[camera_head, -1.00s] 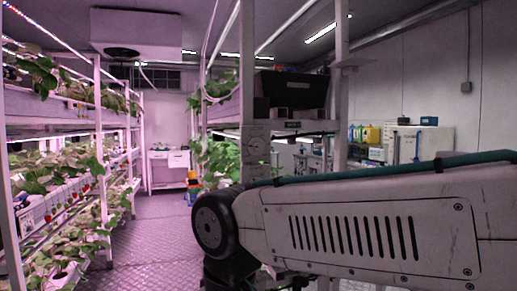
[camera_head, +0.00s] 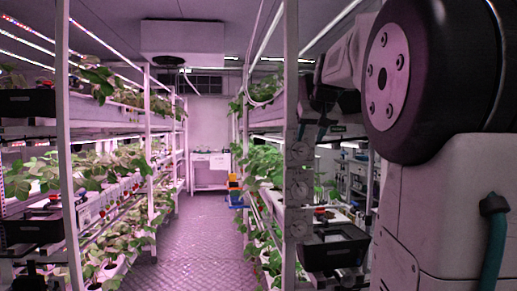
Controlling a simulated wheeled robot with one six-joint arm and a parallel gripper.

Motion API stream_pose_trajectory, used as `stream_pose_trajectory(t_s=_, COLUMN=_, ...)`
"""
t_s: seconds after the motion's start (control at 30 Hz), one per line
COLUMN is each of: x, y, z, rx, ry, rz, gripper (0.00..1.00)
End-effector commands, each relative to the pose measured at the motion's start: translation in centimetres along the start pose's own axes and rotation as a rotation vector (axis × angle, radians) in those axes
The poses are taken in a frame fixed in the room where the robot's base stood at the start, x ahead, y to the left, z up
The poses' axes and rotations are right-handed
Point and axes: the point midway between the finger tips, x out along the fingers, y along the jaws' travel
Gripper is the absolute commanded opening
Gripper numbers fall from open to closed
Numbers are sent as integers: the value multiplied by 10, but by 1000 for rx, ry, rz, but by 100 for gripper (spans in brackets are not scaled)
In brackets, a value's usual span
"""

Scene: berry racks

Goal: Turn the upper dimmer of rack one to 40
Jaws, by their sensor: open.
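Several pale round dials (camera_head: 299,153) sit one above another on the white front post of the right-hand rack (camera_head: 291,60). The uppermost clear one is at mid-height, with others below it. They are too small for me to read their settings. I cannot tell from any label which rack is rack one. My gripper (camera_head: 312,108) is a dark shape at the far end of my arm, close to the post and above the dials. It is open and looks empty. Its fingertips are hard to make out against the dark background, and I cannot see it touching a dial.
A black crate (camera_head: 335,246) stands low beside the post. A plant rack (camera_head: 68,150) lines the left side, with black crates at its front. The aisle floor (camera_head: 190,240) between the racks is clear. My large arm joint hides much of the right side.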

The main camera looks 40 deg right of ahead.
Motion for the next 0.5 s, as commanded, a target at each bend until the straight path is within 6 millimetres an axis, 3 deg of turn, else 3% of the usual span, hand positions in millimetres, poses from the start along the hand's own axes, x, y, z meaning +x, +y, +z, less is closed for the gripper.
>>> stream_pose_trajectory(t_s=0.03, x=-6, y=-1, z=-8, rx=-13, ry=26, rz=0, gripper=49)
stream_pose_trajectory(t_s=0.17, x=5, y=-1, z=-9, rx=-36, ry=31, rz=0, gripper=49)
stream_pose_trajectory(t_s=0.5, x=57, y=-2, z=-10, rx=-36, ry=29, rz=-1, gripper=49)
